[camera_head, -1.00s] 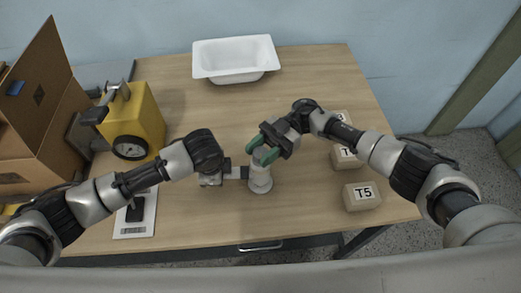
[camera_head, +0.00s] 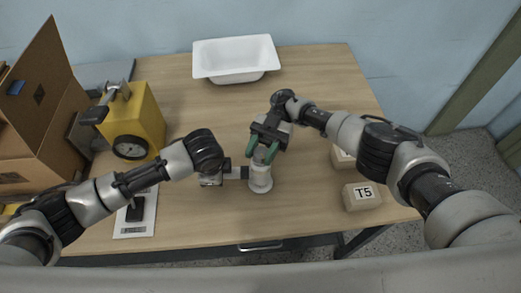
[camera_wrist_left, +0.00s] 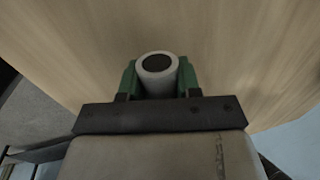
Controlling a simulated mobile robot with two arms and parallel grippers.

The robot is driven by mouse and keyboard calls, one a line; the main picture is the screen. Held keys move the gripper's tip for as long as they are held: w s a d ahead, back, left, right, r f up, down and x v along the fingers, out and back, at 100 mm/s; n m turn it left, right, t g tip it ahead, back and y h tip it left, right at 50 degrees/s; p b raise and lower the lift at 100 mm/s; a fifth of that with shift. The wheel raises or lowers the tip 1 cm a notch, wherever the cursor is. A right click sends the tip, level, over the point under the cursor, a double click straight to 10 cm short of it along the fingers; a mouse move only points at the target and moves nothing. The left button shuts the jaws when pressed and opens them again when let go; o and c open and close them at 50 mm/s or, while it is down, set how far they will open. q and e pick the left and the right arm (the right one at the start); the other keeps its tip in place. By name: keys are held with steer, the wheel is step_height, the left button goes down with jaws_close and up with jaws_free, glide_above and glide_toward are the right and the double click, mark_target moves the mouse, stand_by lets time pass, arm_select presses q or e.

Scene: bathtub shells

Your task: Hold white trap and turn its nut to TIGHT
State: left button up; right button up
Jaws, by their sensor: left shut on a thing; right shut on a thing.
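The white trap (camera_head: 260,184) stands upright on the wooden table, near its front middle. My left gripper (camera_head: 243,173) comes in from the left and is shut on the trap's body. In the left wrist view the left gripper's green fingers (camera_wrist_left: 159,82) hold a white round piece with a dark opening, the trap (camera_wrist_left: 158,64). My right gripper (camera_head: 264,151) comes down from above with green fingers shut around the top of the trap. The nut and any TIGHT mark are hidden or too small to make out.
A white tub (camera_head: 236,60) stands at the back. A yellow device with a dial (camera_head: 142,118) and an open cardboard box (camera_head: 45,110) are at the left. A white sheet with a dark item (camera_head: 137,212) lies front left. A T5 block (camera_head: 362,197) sits at the right.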

mark_target(260, 152)
steer(key=o, duration=0.9)
steer(key=shift+o, duration=0.2)
steer(key=shift+r, duration=0.1)
step_height(260, 152, up, 10)
steer(key=shift+f, duration=0.1)
